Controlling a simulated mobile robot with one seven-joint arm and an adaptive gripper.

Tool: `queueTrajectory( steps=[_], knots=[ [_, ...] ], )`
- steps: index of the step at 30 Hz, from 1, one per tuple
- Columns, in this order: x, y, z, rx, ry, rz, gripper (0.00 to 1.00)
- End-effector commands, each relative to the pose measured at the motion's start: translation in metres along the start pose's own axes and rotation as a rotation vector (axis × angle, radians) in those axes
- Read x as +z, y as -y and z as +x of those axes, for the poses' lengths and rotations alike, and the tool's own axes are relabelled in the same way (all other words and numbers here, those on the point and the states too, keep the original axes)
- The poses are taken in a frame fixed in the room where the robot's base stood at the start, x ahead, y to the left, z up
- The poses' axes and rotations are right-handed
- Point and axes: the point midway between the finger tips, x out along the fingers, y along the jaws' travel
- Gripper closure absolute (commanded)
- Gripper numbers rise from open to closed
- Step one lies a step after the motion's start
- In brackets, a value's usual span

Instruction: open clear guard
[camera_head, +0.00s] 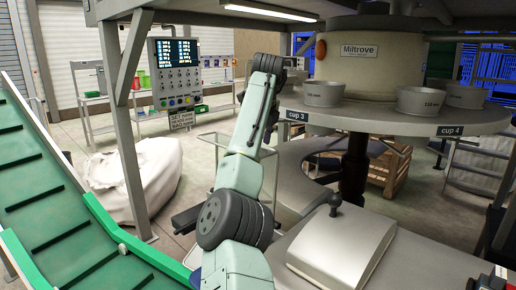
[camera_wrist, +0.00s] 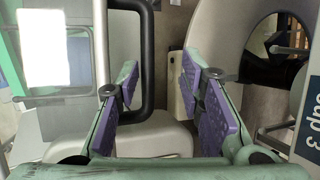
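In the wrist view a black upright bar handle (camera_wrist: 148,60) stands between the two purple-padded fingers of my gripper (camera_wrist: 160,76). The fingers are spread apart, with gaps visible beside the bar, so it is not clamped. A pale-framed, see-through panel that looks like the clear guard (camera_wrist: 102,45) is at the left of the wrist view. In the head view a thin-framed clear panel (camera_head: 212,150) shows left of my arm, partly hidden by it. My arm reaches up toward the machine there, and its fingertips cannot be made out.
A round machine table (camera_head: 375,122) with several grey cups stands at the right. A grey box with a knob (camera_head: 340,245) is in front. A green conveyor (camera_head: 60,200) runs along the left. A control panel (camera_head: 178,72) hangs on a post beside a white sack (camera_head: 135,175).

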Motion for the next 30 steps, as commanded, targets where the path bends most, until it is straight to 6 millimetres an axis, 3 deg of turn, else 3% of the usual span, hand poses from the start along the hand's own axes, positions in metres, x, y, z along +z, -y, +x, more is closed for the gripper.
queueTrajectory(
  steps=[1, 3, 12, 24, 30],
  knots=[
    [-0.001, 0.005, -0.019, -0.014, 0.006, 0.006, 0.69],
    [-0.001, 0.005, -0.034, -0.014, 0.005, 0.006, 0.69],
    [-0.002, 0.003, -0.072, -0.01, 0.001, 0.005, 0.69],
    [-0.002, 0.003, -0.074, -0.012, 0.003, 0.001, 0.69],
    [0.018, 0.022, -0.048, -0.196, 0.078, -0.167, 0.69]
  ],
)
